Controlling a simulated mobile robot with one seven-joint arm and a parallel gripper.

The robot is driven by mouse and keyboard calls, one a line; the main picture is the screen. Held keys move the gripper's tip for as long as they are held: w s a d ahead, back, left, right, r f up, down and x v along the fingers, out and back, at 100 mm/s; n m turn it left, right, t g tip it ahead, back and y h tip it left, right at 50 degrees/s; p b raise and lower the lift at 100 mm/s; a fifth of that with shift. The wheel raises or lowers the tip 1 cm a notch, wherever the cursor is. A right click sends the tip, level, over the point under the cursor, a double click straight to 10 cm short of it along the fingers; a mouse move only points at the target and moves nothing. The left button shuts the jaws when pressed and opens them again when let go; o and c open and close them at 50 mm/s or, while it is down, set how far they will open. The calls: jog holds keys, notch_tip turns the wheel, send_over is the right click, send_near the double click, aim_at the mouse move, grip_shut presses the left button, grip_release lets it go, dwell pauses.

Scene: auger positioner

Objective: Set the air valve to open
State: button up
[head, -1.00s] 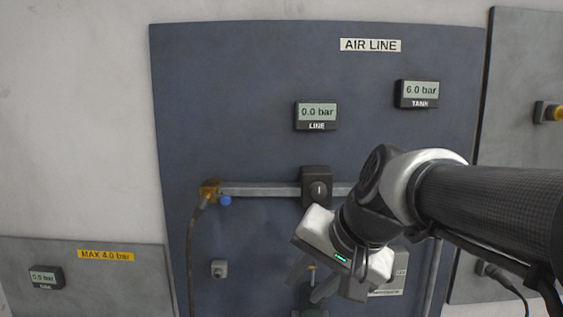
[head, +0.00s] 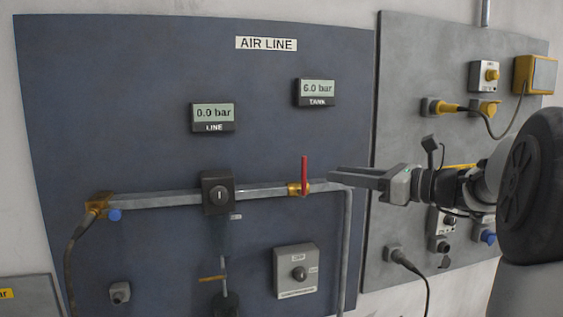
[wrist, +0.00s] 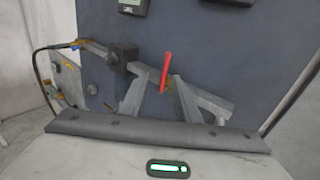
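The air valve is a brass body (head: 297,190) on the grey horizontal pipe, with a red lever (head: 304,170) standing upright, across the pipe. My gripper (head: 334,177) is just right of the lever in the head view, pointing left toward it. In the wrist view the two fingers are spread, and the red lever (wrist: 166,72) shows between and beyond the fingertips (wrist: 159,82). I see no contact with the lever. The LINE display (head: 213,115) reads 0.0 bar and the TANK display (head: 317,92) reads 6.0 bar.
A black block with a knob (head: 217,192) sits on the pipe left of the valve. A grey switch box (head: 297,271) is below. A second grey panel (head: 405,75) with connectors and cables stands right, behind my arm.

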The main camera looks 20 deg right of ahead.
aim_at(302, 174)
jog(key=shift+m+t, duration=0.4)
jog(key=x, duration=0.5)
jog(key=p+x, duration=0.1)
jog(key=x, duration=0.4)
jog(key=d+r+x, duration=0.1)
jog(key=x, duration=0.5)
jog(key=shift+w+p, duration=0.35)
jog(key=shift+w, duration=0.05)
grip_shut()
